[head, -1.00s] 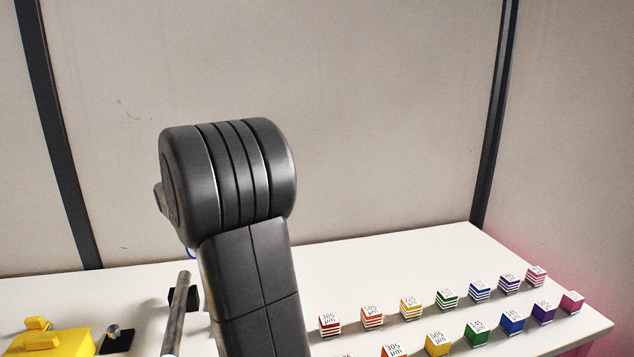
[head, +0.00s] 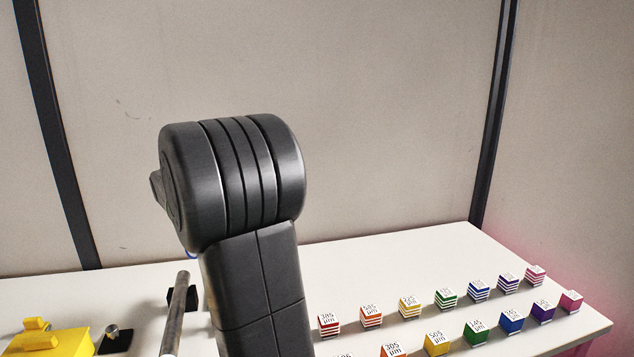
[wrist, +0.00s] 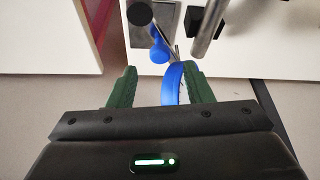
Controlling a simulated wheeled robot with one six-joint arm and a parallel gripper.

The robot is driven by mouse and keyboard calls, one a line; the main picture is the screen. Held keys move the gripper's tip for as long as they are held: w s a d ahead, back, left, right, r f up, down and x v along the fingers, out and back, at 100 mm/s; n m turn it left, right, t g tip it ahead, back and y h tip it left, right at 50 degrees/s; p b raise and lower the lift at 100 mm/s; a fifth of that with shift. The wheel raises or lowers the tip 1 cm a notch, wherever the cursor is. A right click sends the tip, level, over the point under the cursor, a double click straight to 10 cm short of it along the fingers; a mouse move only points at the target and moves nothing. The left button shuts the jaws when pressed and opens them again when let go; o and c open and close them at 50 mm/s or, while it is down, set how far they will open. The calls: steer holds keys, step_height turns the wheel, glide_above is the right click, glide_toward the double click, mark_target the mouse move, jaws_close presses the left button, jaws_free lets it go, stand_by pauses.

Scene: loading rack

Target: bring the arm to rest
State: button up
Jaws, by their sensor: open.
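My gripper (wrist: 160,90) shows in the wrist view with its two green fingers apart. A blue curved thing (wrist: 172,85) shows beside the right finger, and a blue rounded piece (wrist: 158,50) lies farther up; I cannot tell whether they are joined. I see nothing clearly clamped between the fingers. In the head view my dark arm rises in front of the table and hides its middle part; the gripper is out of sight there.
The white table (head: 420,270) carries two rows of coloured cubes on the right. At the left are a yellow box (head: 55,343), a black block with a metal knob (head: 112,335) and a metal rod (head: 176,310). A wall stands behind.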

steer(key=v, duration=0.9)
steer(key=x, duration=1.4)
steer(key=shift+s+d+p, duration=0.1)
steer(key=shift+p, duration=0.2)
steer(key=shift+r+n, duration=0.2)
steer(key=shift+n, duration=0.2)
steer(key=shift+s+n+y, duration=0.35)
steer(key=shift+n+y, duration=0.05)
steer(key=shift+s+a+n+g, duration=0.1)
steer(key=shift+a+n+g, duration=0.2)
steer(key=shift+n, duration=0.2)
steer(key=shift+d+r, duration=0.1)
